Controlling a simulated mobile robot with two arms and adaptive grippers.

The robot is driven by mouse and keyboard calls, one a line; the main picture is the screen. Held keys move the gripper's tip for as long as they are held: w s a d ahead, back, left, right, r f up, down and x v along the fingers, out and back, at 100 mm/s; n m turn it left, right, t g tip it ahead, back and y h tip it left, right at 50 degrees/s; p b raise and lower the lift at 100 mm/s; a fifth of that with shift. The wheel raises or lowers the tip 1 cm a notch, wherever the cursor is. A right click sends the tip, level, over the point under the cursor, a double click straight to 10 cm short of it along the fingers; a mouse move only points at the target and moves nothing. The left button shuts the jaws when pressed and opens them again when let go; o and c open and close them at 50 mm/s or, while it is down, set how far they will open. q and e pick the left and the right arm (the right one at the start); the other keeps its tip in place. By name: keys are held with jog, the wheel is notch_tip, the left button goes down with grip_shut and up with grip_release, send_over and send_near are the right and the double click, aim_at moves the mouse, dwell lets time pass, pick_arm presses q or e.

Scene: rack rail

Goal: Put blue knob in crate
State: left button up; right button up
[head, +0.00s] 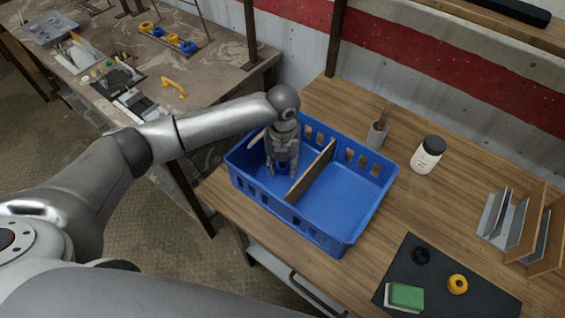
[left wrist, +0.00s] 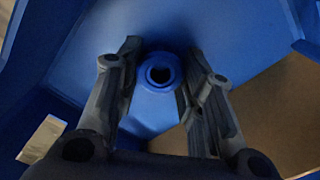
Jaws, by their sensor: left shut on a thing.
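The blue crate (head: 345,238) stands on the wooden table, split by a brown divider (head: 313,172) into a left and a right compartment. My left gripper (head: 283,174) reaches down into the left compartment, fingers pointing down. In the left wrist view, its fingers (left wrist: 160,88) are shut on the blue knob (left wrist: 152,108), which has a dark round hole in its top. The blue crate floor lies behind the knob; I cannot tell whether the knob touches it. In the head view the knob barely stands out from the blue crate. My right gripper is not in view.
A cup (head: 377,134) and a white jar (head: 427,156) stand behind the crate. A dark mat (head: 440,292) with a yellow ring (head: 457,284) and a rack (head: 515,222) are at the right.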

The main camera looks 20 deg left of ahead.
aim_at(283, 166)
pick_arm(q)
jog(key=shift+f, duration=0.1)
jog(key=o, duration=1)
jog(key=shift+r+b, duration=1.2)
jog(key=shift+r, duration=4.95)
